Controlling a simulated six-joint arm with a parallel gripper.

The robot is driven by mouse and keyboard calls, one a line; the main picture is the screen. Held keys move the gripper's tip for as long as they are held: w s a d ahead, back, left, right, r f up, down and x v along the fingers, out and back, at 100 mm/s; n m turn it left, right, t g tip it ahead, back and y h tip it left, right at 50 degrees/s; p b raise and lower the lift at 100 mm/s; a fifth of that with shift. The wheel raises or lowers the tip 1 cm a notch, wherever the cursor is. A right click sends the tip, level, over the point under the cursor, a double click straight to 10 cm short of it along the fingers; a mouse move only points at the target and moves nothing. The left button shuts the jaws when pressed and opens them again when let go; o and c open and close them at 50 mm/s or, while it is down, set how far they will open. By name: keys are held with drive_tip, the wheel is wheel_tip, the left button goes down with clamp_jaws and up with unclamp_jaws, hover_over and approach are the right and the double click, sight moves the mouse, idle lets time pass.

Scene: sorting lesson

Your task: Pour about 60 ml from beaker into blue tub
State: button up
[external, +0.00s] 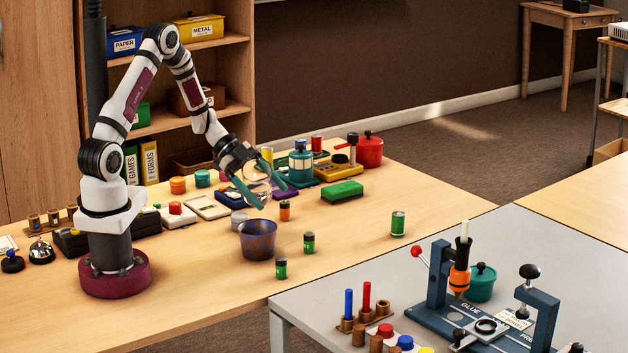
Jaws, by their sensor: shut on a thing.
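My gripper (271,194), with green fingers, is shut on a clear glass beaker (258,180). The beaker looks tilted and is held above the table, up and slightly right of the tub. The fingers hide part of it, and I cannot make out its liquid level or any stream. The blue tub (257,246), dark blue with a brownish tint, stands upright and open on the wooden table below the gripper.
Green cans (398,223) and small green batteries (309,242) stand right of the tub. A green block (342,191), a teal pot (301,164) and a red pot (369,151) stand behind.

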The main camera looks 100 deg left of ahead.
drive_tip(key=shift+w+d+r+m+y, duration=0.15)
drive_tip(key=shift+d+r+m+y, duration=0.25)
drive_tip(key=shift+d+r+y, duration=0.35)
drive_tip(key=shift+r+m+g+y, duration=0.3)
drive_tip(key=shift+g+y, duration=0.2)
drive_tip(key=shift+y, duration=0.25)
drive_tip(key=shift+a+f+m+y, duration=0.2)
drive_tip(key=shift+f+m+y, duration=0.1)
drive_tip(key=shift+f+y, duration=0.25)
drive_tip(key=shift+a+f+m+g+y, duration=0.15)
drive_tip(key=shift+f+y, duration=0.3)
drive_tip(key=shift+f, duration=0.45)
drive_tip(key=shift+d+f+m+g+y, duration=0.15)
drive_tip(key=shift+f+m+y, duration=0.2)
drive_tip(key=shift+f, duration=0.55)
drive_tip(key=shift+a+r, duration=0.1)
drive_tip(key=shift+r+y, duration=0.25)
drive_tip(key=shift+y, duration=0.4)
drive_tip(key=shift+r, duration=0.1)
drive_tip(key=shift+d+r+m+y, duration=0.3)
drive_tip(key=shift+r+y, duration=0.1)
drive_tip(key=shift+r, duration=0.05)
drive_tip(key=shift+w+d+r+y, duration=0.1)
drive_tip(key=shift+d+r+y, duration=0.3)
drive_tip(key=shift+d+r, duration=0.3)
